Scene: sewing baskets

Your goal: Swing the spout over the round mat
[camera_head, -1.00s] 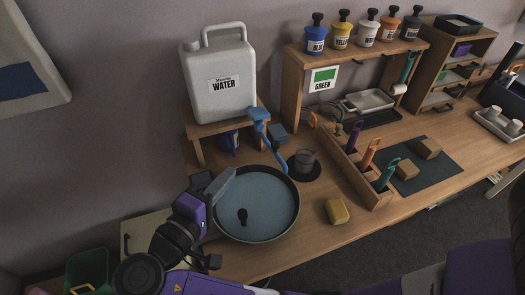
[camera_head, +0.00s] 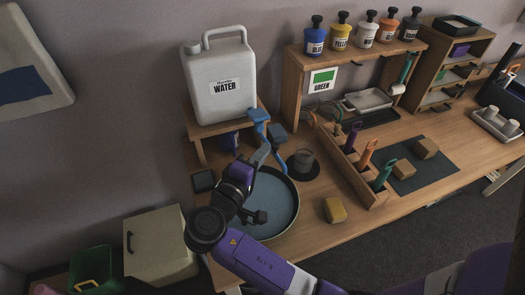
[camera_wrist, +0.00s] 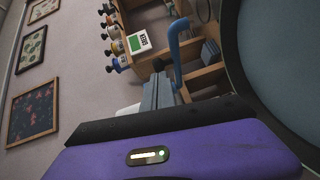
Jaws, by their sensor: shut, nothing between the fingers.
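The blue spout (camera_head: 278,155) hangs from the blue tap (camera_head: 258,115) at the front of the white water jug (camera_head: 218,85). Its lower end is over the far right rim of the round basin (camera_head: 284,222), left of the round mat. The dark round mat (camera_head: 314,175) carries a grey cup (camera_head: 304,159). My gripper (camera_head: 262,150) is shut and empty, close beside the spout on its left. In the wrist view the blue spout (camera_wrist: 176,50) rises just past the shut fingertips (camera_wrist: 160,85). I cannot tell whether they touch it.
A wooden tool rack (camera_head: 350,165) stands right of the mat. A yellow sponge-like block (camera_head: 335,210) lies on the table in front. A dark square pad (camera_head: 204,181) lies left of the basin. The jug stands on a wooden stand (camera_head: 195,135).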

